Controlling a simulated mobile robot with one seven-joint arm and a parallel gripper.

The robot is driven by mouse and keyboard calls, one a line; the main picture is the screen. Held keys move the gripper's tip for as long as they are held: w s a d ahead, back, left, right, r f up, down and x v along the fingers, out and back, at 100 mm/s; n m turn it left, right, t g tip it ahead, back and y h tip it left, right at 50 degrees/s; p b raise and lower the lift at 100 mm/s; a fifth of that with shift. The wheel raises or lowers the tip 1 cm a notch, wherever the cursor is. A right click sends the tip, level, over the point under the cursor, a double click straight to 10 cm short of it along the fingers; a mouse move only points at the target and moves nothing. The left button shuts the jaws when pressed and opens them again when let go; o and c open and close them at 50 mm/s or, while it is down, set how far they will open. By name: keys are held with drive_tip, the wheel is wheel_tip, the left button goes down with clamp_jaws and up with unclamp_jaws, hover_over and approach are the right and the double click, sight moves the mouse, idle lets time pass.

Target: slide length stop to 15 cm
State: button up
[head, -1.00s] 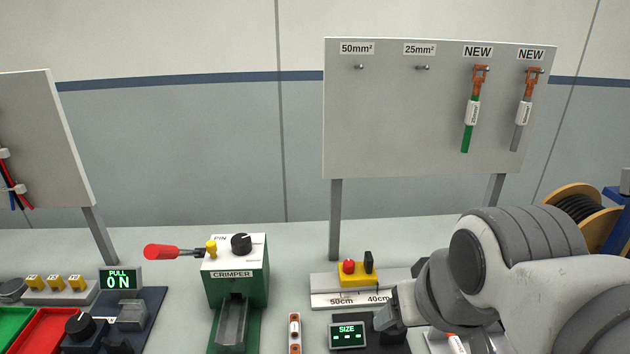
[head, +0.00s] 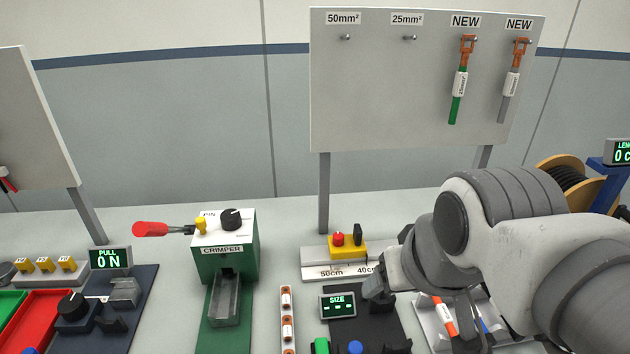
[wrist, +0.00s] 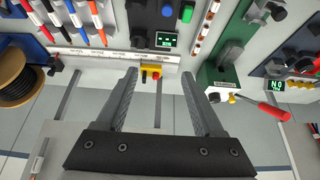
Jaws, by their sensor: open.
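The length stop is a yellow block (head: 349,247) with a red button and a black upright tab. It sits on the pale ruler rail (head: 318,270), near the printed 50cm and 40cm marks. The rail's right part is hidden behind my arm in the head view. In the wrist view the yellow block (wrist: 151,73) appears between my fingers but beyond them, and the rail (wrist: 90,57) runs off to the left. My gripper (wrist: 158,78) is open and empty, its fingers apart from the block.
A SIZE display (head: 337,306) stands in front of the rail. The green crimper (head: 224,250) with a red-handled lever is to the left. A board (head: 420,90) with hanging cables stands behind. A cable spool (head: 562,180) is at the right. Marker-like tools (head: 445,315) lie under my arm.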

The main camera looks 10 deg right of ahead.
drive_tip(key=shift+c, duration=0.3)
drive_tip(key=shift+c, duration=1.1)
drive_tip(key=g+b, duration=0.1)
drive_tip(key=b, duration=0.8)
hover_over(358, 228)
drive_tip(key=s, duration=0.6)
wheel_tip(358, 228, down, 9)
drive_tip(key=b+x, duration=0.2)
drive_tip(key=x, duration=1.4)
drive_tip(key=shift+f, duration=0.4)
clamp_jaws()
